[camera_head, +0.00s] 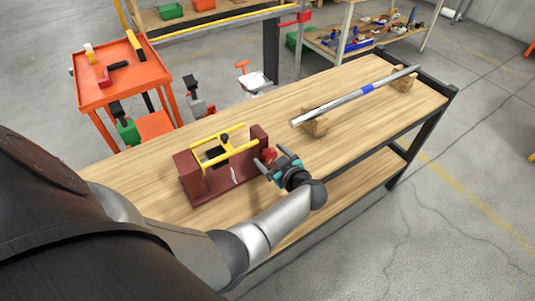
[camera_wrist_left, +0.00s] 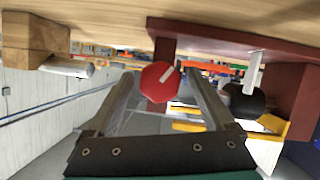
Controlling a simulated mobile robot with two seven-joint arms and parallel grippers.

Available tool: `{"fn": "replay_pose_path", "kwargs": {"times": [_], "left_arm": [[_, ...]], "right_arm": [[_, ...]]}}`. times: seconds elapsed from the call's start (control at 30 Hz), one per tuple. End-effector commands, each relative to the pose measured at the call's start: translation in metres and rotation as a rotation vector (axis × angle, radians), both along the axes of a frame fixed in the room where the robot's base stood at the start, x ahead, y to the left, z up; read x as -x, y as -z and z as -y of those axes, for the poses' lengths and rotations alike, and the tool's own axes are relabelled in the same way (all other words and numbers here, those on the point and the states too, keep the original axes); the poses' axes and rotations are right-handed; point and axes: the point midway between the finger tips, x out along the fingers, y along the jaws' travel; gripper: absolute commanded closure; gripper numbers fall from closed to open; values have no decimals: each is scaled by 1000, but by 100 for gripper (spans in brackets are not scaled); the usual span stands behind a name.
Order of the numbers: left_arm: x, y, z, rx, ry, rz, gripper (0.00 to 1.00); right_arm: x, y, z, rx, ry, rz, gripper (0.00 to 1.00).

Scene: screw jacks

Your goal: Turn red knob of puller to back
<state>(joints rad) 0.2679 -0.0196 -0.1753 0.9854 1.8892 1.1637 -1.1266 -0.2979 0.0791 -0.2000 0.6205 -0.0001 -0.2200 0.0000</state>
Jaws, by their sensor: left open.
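The puller (camera_head: 228,187) is a dark red frame with yellow bars, standing on the wooden workbench. Its red knob (camera_head: 269,155) is on the end facing my left gripper (camera_head: 265,159). In the left wrist view, the red knob (camera_wrist_left: 160,82) has a white pointer line slanting to the upper right. The left gripper's two fingers (camera_wrist_left: 160,86) are open, one on each side of the red knob; I cannot tell whether they touch it. A black knob (camera_wrist_left: 245,101) with a white pointer sits to the right in that view. My right gripper is not in view.
A metal rod with a blue band (camera_head: 350,96) lies on wooden blocks (camera_head: 315,123) farther along the workbench (camera_head: 270,118). An orange tool cart (camera_head: 150,75) stands behind the bench at the left. The bench's right half is mostly clear in front of the rod.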

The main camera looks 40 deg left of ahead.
Motion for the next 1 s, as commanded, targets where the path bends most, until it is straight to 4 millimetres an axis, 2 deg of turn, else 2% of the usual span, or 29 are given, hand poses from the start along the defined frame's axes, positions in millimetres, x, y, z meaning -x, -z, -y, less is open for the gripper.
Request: {"fn": "replay_pose_path", "kwargs": {"times": [0.3, 1.0], "left_arm": [[-1, 0, -1, 0, 0, 1, 14], [0, 0, -1, 0, 0, 0, 93]], "right_arm": [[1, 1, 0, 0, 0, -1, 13], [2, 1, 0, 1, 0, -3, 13]]}}
